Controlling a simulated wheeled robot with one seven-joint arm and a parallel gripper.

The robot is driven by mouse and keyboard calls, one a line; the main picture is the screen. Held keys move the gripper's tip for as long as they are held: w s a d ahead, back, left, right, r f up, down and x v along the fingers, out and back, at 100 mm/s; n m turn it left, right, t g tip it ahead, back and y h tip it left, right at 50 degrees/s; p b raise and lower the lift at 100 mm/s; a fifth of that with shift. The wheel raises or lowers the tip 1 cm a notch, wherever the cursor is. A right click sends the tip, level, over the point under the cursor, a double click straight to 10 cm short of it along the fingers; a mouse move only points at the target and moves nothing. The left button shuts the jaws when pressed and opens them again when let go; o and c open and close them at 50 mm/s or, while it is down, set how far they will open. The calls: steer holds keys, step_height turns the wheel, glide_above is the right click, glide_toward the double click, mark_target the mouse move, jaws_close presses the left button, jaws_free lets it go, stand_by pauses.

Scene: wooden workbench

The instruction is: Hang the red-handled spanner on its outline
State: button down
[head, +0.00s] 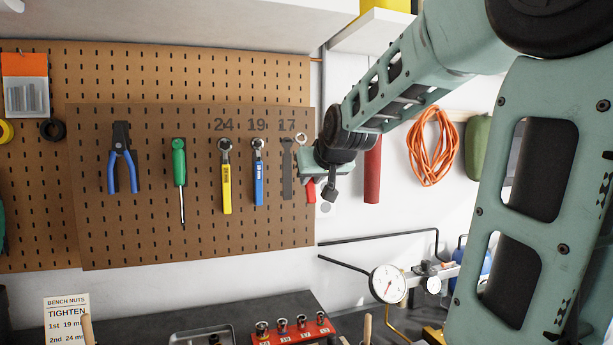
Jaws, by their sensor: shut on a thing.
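My gripper (308,168) is shut on the red-handled spanner (311,191), in front of the pegboard's right edge. The spanner is upright or nearly so, its ring end showing above my gripper and its red handle below; its middle is hidden. The dark spanner outline (287,172) is painted on the brown pegboard (130,240) under the number 17. It is empty and just left of the held spanner. I cannot tell how far the spanner is from the board.
A blue-handled spanner (259,180) hangs under 19 and a yellow-handled one (226,187) under 24. A green screwdriver (180,165) and blue pliers (122,165) hang further left. A dial gauge (388,284) and a red socket rack (290,335) are below.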

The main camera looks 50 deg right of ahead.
steer(key=w+d+b, duration=0.1)
steer(key=w+d, duration=0.4)
steer(key=w, duration=0.4)
steer(key=shift+d+f, duration=0.25)
steer(key=shift+f, duration=0.2)
stand_by(0.8)
stand_by(0.5)
steer(key=c, duration=1.2)
jaws_free()
